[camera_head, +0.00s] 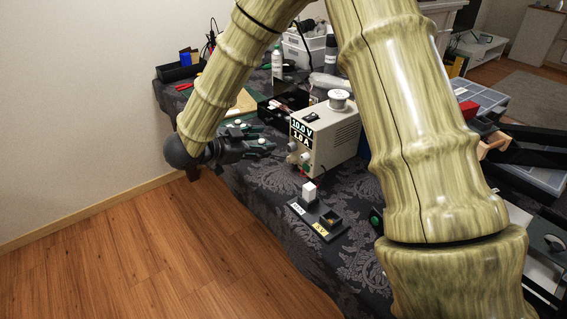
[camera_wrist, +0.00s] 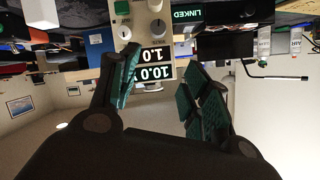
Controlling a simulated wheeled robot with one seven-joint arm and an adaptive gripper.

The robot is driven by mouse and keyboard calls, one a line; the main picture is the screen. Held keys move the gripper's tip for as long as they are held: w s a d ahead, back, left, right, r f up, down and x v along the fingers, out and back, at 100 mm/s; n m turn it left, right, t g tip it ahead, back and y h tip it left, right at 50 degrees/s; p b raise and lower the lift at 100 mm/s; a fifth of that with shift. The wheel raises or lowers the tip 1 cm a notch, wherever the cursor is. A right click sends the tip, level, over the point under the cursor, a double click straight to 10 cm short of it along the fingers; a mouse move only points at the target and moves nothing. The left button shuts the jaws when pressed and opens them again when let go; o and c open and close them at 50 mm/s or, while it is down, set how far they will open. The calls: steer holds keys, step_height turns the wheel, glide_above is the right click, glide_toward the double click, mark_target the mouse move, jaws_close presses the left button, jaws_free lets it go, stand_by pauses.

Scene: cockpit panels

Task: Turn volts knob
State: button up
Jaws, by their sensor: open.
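The power supply (camera_head: 332,138) is a beige box standing on the cloth-covered table. Its display (camera_head: 301,133) reads 10.0 V above 1.0 A. Small round knobs (camera_head: 304,159) sit on its front face below the display.
A black tray (camera_head: 326,228) with a white block (camera_head: 309,191) stands in front of the supply near the table edge. A wire spool (camera_head: 339,99) rests on the supply. Tools and boxes crowd the table behind. The floor at left is clear.

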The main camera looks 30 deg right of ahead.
mark_target(288, 148)
steer(key=d+f+b, duration=0.1)
steer(key=d+f, duration=0.1)
steer(key=d, duration=0.1)
steer(key=w+d+f, duration=0.1)
steer(key=d+f, duration=0.2)
steer(key=w+d+f+b, duration=0.1)
steer(key=d+f, duration=0.1)
steer(key=d, duration=0.2)
steer(key=shift+f+b, duration=0.3)
steer(key=c, duration=1)
